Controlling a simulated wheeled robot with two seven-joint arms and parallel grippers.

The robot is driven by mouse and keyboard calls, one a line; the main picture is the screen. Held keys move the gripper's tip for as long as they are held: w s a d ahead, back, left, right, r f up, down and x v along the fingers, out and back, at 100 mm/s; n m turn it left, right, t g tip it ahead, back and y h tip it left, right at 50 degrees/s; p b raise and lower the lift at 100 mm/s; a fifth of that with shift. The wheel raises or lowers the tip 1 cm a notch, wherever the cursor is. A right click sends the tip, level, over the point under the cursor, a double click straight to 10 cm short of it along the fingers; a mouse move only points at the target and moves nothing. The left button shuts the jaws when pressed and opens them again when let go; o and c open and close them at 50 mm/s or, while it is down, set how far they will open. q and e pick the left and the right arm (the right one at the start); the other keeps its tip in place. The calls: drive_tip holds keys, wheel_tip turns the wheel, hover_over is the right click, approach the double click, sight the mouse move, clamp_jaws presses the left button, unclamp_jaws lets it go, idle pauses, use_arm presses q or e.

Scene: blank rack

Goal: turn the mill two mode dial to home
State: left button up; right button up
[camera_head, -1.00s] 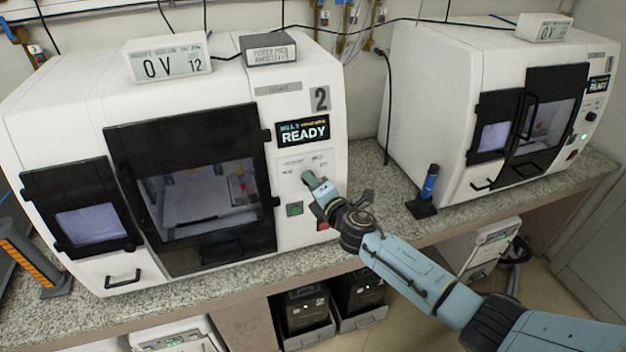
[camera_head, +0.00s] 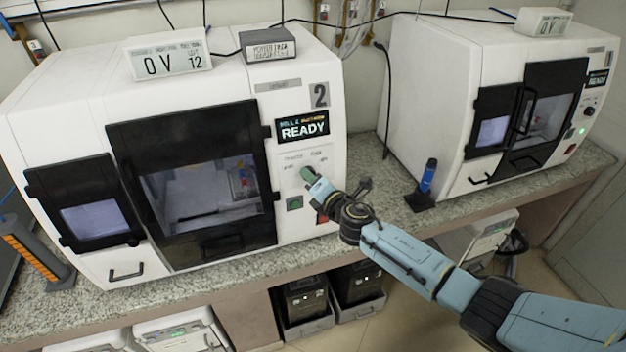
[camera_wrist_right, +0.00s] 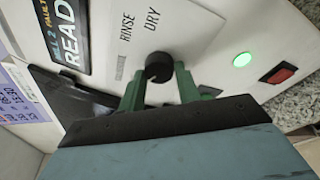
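Mill two (camera_head: 290,85) is the white machine on the left, with a "2" plate and a READY display. Its mode dial (camera_wrist_right: 160,67) is a small black knob in the right wrist view, with the words RINSE and DRY beside it and one smaller, unreadable mark. My right gripper (camera_wrist_right: 159,76) has one green finger on each side of the knob, seemingly touching it. In the head view, my right gripper (camera_head: 308,176) hides the dial on the panel below the display. The dial's pointer is not clear. My left gripper is not in view.
A lit green button (camera_wrist_right: 243,59) and a red switch (camera_wrist_right: 278,75) sit near the dial. A second mill (camera_head: 430,90) stands at the right, with a blue cylinder on a black stand (camera_head: 428,178) before it. The stone counter (camera_head: 395,220) runs below both mills.

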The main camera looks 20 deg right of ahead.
drive_tip(key=o, duration=0.4)
drive_tip(key=shift+o, duration=0.2)
drive_tip(key=shift+s, duration=0.15)
drive_tip(key=v, duration=1.3)
